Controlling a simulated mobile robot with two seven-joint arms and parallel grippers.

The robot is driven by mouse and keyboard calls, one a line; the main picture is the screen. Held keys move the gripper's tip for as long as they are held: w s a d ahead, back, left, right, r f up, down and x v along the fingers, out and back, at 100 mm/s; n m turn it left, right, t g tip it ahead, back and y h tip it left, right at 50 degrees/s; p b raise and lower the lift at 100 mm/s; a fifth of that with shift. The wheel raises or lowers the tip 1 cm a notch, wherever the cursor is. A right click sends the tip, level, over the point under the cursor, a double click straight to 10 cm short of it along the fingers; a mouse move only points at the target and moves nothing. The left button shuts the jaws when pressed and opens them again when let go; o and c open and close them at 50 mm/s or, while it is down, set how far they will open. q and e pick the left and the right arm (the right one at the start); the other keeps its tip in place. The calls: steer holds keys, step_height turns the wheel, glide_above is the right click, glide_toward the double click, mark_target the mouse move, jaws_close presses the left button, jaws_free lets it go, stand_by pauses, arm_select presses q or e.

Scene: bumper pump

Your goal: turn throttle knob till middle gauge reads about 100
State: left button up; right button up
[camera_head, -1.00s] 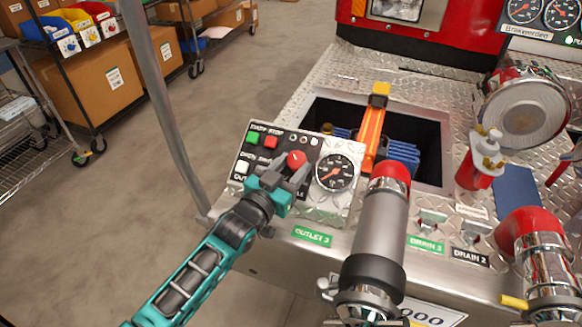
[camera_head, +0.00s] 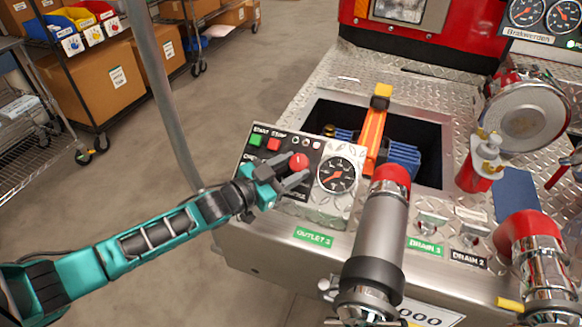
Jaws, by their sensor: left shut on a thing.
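The red throttle knob (camera_head: 299,160) stands on the control panel, left of the panel's round black gauge (camera_head: 335,174). My left gripper (camera_head: 291,172) is shut on the knob, its grey fingers at the knob's sides and the red top showing between them. My teal left arm reaches in from the left edge. The panel gauge has a red needle pointing to the lower left; its numbers are too small to read. Two more gauges, one on the left (camera_head: 525,11) and one on the right (camera_head: 562,17), show at the upper right. My right gripper is out of view.
A green button (camera_head: 255,140) and a red button (camera_head: 274,144) sit at the panel's upper left. Right of the panel are an open bay with an orange bar (camera_head: 374,128) and a large grey pipe (camera_head: 384,225) with a red top. Open floor lies to the left.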

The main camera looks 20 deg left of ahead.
arm_select(q)
steer(key=shift+r+h, duration=0.15)
steer(key=shift+h, duration=0.15)
steer(key=o, duration=1.1)
steer(key=shift+c, duration=0.2)
steer(key=v, duration=1.2)
steer(key=shift+s+a+r+p, duration=0.15)
steer(key=shift+s+a+p, duration=0.1)
steer(key=shift+s+p, duration=0.1)
steer(key=s+d+f+n+g+y, duration=0.2)
steer(key=s+d+f+n+y, duration=0.1)
steer(key=s+f, duration=0.2)
steer(key=s+d+f+n+g+y, duration=0.2)
steer(key=s+d+f+n+y, duration=0.1)
steer(key=s+f, duration=0.3)
step_height(320, 180, down, 2)
steer(key=shift+d+f+n+y, duration=0.1)
steer(key=shift+d+n+y, duration=0.2)
steer(key=shift+y, duration=0.4)
